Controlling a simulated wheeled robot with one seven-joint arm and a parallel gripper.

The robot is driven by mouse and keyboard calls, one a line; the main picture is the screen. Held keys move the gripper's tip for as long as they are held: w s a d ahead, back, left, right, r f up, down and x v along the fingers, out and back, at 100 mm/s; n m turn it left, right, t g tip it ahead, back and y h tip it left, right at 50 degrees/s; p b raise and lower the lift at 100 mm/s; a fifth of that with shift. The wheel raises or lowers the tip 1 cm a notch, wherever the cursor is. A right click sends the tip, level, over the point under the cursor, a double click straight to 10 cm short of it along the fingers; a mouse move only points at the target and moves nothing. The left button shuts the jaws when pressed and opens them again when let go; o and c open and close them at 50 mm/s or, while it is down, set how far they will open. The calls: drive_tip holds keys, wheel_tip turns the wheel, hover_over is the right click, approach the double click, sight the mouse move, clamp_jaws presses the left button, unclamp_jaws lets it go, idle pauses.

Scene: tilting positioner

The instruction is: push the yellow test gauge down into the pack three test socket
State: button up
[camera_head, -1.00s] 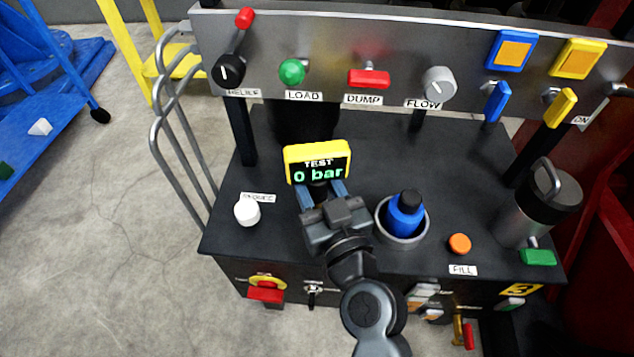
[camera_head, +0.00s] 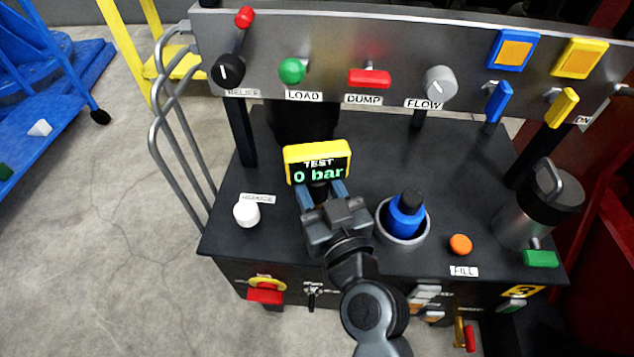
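The yellow test gauge (camera_head: 318,150) has a black face reading "TEST 0 bar" and stands above the black top of pack three (camera_head: 390,150). My gripper (camera_head: 322,192) reaches up from the lower right, its blue-grey fingers on either side of the dark stem just under the gauge head. The fingers look closed around that stem. The gauge's lower end and the test socket are hidden behind my gripper, so I cannot tell whether the gauge sits in the socket.
A blue bottle (camera_head: 406,218) stands in a grey cup to the right of my gripper. A white knob (camera_head: 246,211) is to the left, an orange cap (camera_head: 460,244) and a metal canister (camera_head: 540,205) to the right. The control panel (camera_head: 330,40) rises behind.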

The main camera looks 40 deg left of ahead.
sight(317, 205)
drive_tip(key=shift+f+b, duration=2.5)
drive_tip(key=shift+b, duration=0.6)
drive_tip(key=o, duration=1.4)
drive_tip(key=shift+f, duration=0.1)
drive_tip(key=shift+d, duration=0.1)
drive_tip(key=shift+v, duration=3.85)
